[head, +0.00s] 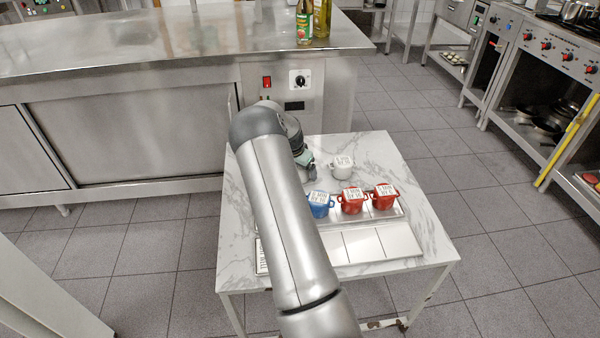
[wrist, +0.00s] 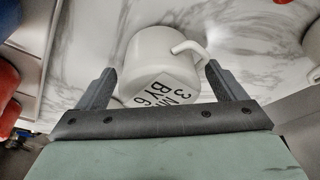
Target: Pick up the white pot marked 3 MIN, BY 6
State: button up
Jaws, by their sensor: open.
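The white pot (head: 342,168) marked 3 MIN, BY 6 stands on the marble-topped table (head: 400,155), behind the coloured pots. In the wrist view the white pot (wrist: 155,58) shows its label, a handle at its upper right, and part of its body between my fingers. My gripper (wrist: 163,82) is open, with one finger on each side of the pot; the right finger appears close to the handle. I cannot tell whether either finger touches it. In the head view my arm hides part of the gripper (head: 311,172).
A blue pot (head: 320,204) and two red pots, one in the middle (head: 352,201) and one at right (head: 384,197), stand in a row on a metal tray (head: 398,213). A sectioned panel (head: 385,243) lies in front. A steel counter (head: 130,95) stands behind left.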

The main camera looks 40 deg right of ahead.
jog(key=shift+d+f, duration=0.1)
jog(key=shift+f, duration=0.25)
jog(key=c, duration=1.2)
jog(key=shift+r, duration=0.1)
jog(key=shift+c, duration=0.3)
jog(key=shift+r, duration=0.1)
